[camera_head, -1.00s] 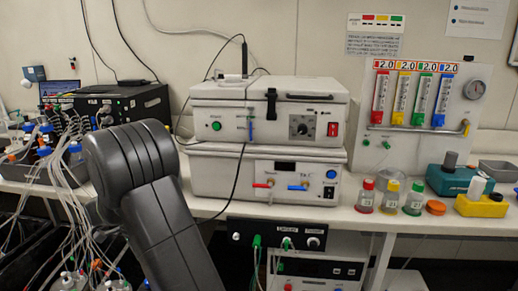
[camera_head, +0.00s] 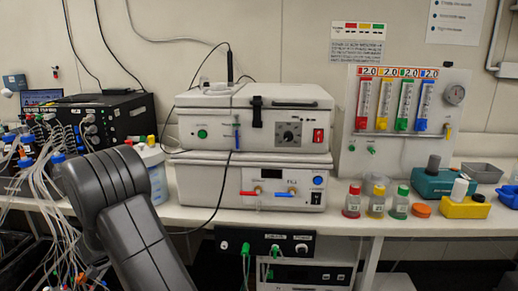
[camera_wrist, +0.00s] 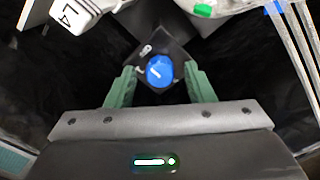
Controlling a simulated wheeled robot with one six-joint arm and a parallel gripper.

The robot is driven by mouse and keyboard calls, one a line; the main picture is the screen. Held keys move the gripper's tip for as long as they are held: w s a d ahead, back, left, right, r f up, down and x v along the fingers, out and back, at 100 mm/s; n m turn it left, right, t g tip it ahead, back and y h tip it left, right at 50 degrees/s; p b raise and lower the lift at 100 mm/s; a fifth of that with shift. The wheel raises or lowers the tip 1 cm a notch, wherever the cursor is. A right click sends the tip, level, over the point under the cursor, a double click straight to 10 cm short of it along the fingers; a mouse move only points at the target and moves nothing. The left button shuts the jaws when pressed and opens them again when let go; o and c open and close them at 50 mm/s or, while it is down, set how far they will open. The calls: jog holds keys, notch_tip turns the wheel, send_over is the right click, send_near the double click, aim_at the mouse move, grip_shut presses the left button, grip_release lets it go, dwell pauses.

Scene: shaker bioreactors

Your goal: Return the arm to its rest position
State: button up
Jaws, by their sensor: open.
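My dark grey arm (camera_head: 120,215) rises into the lower left of the head view, in front of the bench. Its gripper end does not show there. In the wrist view, my gripper (camera_wrist: 159,70) has two green fingers spread apart. A round blue cap or knob (camera_wrist: 160,70) on a dark square piece shows between the fingers in the picture. I cannot tell how far beyond the fingertips it is. No grip on it shows.
The bench (camera_head: 270,219) carries stacked white instruments (camera_head: 250,140), a black box (camera_head: 112,118), capped bottles (camera_head: 376,202) and a flowmeter panel (camera_head: 400,115). Loose tubes (camera_head: 50,205) crowd the left beside my arm.

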notch_tip(320, 180, up, 13)
notch_tip(320, 180, down, 14)
jog(key=shift+r, duration=0.25)
jog(key=shift+r+n, duration=0.2)
jog(key=shift+n, duration=0.1)
jog(key=shift+r+n+p, duration=0.1)
jog(key=shift+n+p, duration=0.2)
jog(key=shift+n, duration=0.5)
jog(key=n+p, duration=0.1)
jog(key=n, duration=0.3)
jog(key=shift+n, duration=0.4)
jog(key=n+p, duration=0.1)
jog(key=n, duration=0.2)
jog(key=shift+n+p, duration=0.35)
jog(key=shift+n, duration=0.05)
jog(key=n+p, duration=0.1)
jog(key=n, duration=0.2)
jog(key=shift+p, duration=0.35)
jog(key=n+p, duration=0.2)
jog(key=n, duration=0.2)
jog(key=shift+d+r+p, duration=0.1)
jog(key=shift+p, duration=0.2)
jog(key=shift+n+p, duration=1.05)
jog(key=shift+n, duration=0.35)
